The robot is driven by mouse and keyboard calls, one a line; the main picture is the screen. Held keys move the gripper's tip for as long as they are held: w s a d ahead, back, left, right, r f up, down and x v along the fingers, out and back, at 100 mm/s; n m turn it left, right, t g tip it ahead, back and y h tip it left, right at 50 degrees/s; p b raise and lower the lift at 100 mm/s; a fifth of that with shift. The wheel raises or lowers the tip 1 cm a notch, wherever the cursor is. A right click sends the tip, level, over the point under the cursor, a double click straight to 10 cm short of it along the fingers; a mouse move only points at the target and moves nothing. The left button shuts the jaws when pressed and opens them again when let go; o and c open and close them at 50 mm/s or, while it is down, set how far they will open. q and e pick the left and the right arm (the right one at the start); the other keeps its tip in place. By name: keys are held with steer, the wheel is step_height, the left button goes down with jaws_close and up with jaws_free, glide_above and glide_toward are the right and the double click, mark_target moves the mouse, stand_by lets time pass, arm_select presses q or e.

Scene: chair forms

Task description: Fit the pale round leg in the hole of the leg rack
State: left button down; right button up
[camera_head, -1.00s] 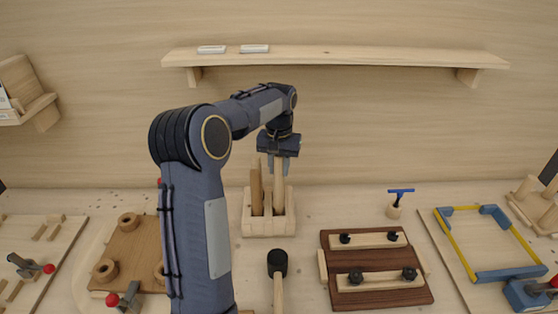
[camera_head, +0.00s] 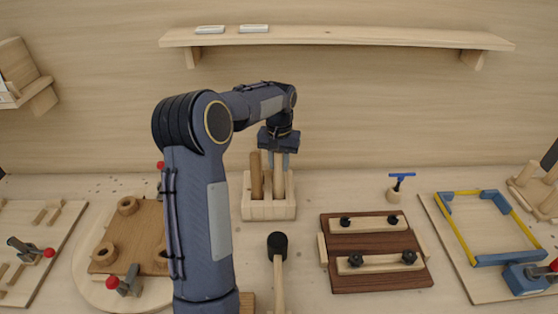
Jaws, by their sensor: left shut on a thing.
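The leg rack (camera_head: 268,210) is a pale wooden box at the back of the bench, near the middle. My left gripper (camera_head: 279,163) is above the rack's right part, pointing down, shut on the pale round leg (camera_head: 279,183). The leg is upright between the fingers, with its lower end at the rack. The rack's front wall hides that end, so I cannot tell how deep it sits in the hole. A browner round leg (camera_head: 256,178) stands upright in the rack just to the left, apart from the fingers. My right gripper is out of view.
A mallet (camera_head: 278,262) lies in front of the rack. A brown board with clamped bars (camera_head: 375,280) is to the right, and a brown board with round rings (camera_head: 130,240) is left, partly behind my arm. A wall shelf (camera_head: 350,37) hangs above.

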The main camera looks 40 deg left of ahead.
arm_select(q)
steer(key=shift+f, duration=0.45)
stand_by(0.6)
steer(key=c, duration=1.1)
jaws_free()
steer(key=shift+o, duration=0.2)
steer(key=shift+r, duration=0.15)
step_height(320, 180, up, 2)
steer(key=shift+r+p, duration=0.1)
steer(key=shift+p, duration=0.6)
steer(key=shift+r, duration=2.7)
